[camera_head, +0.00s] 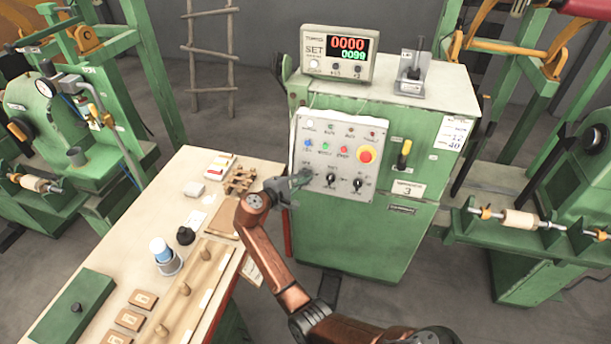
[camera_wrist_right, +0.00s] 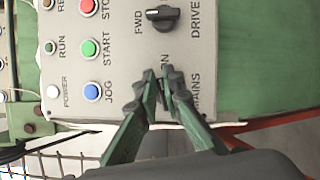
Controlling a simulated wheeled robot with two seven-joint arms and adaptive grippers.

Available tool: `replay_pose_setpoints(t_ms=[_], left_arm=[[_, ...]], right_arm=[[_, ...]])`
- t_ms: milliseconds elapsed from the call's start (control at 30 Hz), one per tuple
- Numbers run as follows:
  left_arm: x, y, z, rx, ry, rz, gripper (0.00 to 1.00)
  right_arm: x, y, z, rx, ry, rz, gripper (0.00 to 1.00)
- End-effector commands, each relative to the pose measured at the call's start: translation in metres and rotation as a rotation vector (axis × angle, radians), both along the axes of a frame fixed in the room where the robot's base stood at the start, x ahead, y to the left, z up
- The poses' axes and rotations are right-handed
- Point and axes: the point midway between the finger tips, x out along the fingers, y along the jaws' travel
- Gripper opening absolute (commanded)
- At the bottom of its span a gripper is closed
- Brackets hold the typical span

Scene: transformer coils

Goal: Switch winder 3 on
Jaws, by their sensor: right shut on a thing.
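The green winder 3 cabinet (camera_head: 395,245) stands in the middle of the head view, with its number plate (camera_head: 408,189) on the front. Its grey control panel (camera_head: 321,150) carries lamps, push buttons and black rotary knobs. My right gripper (camera_head: 304,178) is at the panel's lower left corner. In the right wrist view its fingers (camera_wrist_right: 161,84) are shut on the mains switch, between the labels ON and MAINS. The fingers hide most of the switch, so I cannot tell its position. The drive knob (camera_wrist_right: 163,17) is beside them. The power lamp (camera_wrist_right: 53,91) looks pale white. My left gripper is out of view.
A counter (camera_head: 338,54) on top shows lit digits. A cluttered workbench (camera_head: 150,215) stands to the left. Other green machines flank the cabinet.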

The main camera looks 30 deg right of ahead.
Motion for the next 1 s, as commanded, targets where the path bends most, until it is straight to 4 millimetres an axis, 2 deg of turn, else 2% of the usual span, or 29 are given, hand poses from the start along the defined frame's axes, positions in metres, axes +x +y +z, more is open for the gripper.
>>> replay_pose_setpoints(t_ms=[400, 1000], left_arm=[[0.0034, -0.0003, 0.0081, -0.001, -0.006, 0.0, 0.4], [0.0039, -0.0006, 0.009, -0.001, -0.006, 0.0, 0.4]], right_arm=[[0.002, 0.0022, -0.005, 0.134, -0.146, -0.068, 0.0], [0.0029, 0.0023, -0.004, 0.155, -0.175, -0.08, 0.0]])
